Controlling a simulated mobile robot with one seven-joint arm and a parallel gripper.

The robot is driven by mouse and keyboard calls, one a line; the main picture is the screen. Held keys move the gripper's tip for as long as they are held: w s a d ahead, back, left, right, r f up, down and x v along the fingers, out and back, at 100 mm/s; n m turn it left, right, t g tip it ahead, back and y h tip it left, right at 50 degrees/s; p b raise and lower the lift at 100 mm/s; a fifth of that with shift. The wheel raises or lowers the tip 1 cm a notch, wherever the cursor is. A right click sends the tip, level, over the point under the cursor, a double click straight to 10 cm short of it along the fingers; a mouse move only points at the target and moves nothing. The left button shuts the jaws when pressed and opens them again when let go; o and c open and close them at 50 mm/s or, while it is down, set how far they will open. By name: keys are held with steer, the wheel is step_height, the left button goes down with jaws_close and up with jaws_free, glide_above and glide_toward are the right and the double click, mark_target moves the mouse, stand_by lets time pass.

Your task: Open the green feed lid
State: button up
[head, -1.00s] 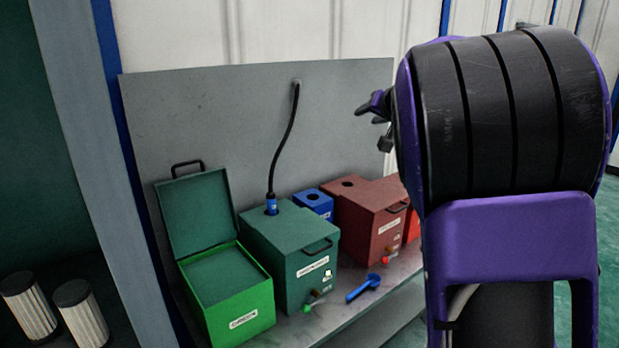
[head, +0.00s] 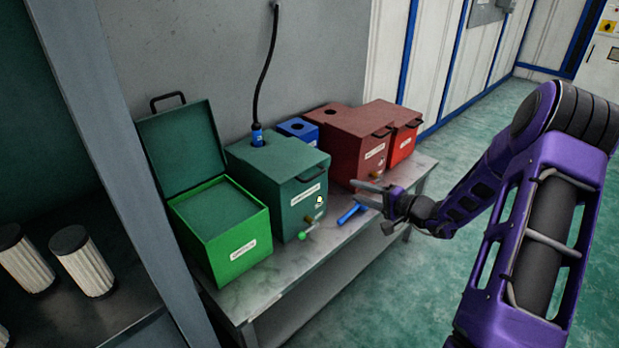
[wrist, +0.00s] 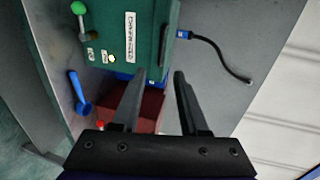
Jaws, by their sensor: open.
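A dark green box (head: 285,190) with a labelled front stands on the bench. Its black handle (head: 313,171) is at the upper front edge, and its top is down. The box (wrist: 120,40) also shows in the wrist view, with the handle (wrist: 164,45) beyond the fingertips. Left of it, a bright green box (head: 228,238) has its dark green lid (head: 182,150) raised upright. My gripper (head: 360,192) is open, right of and in front of the dark green box. The wrist view shows two parted fingers (wrist: 160,75) with nothing between them.
A blue-handled tool (head: 352,213) lies on the metal bench (head: 300,262). Dark red (head: 355,150) and brighter red (head: 404,135) boxes stand to the right, a small blue box (head: 298,130) behind. A black cable (head: 265,65) enters the dark green box's top. Open floor lies right.

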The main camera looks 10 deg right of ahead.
mark_target(314, 176)
steer(key=b+x, duration=0.1)
steer(key=x, duration=1.6)
steer(key=shift+w+a+r, duration=0.15)
jaws_close()
stand_by(0.8)
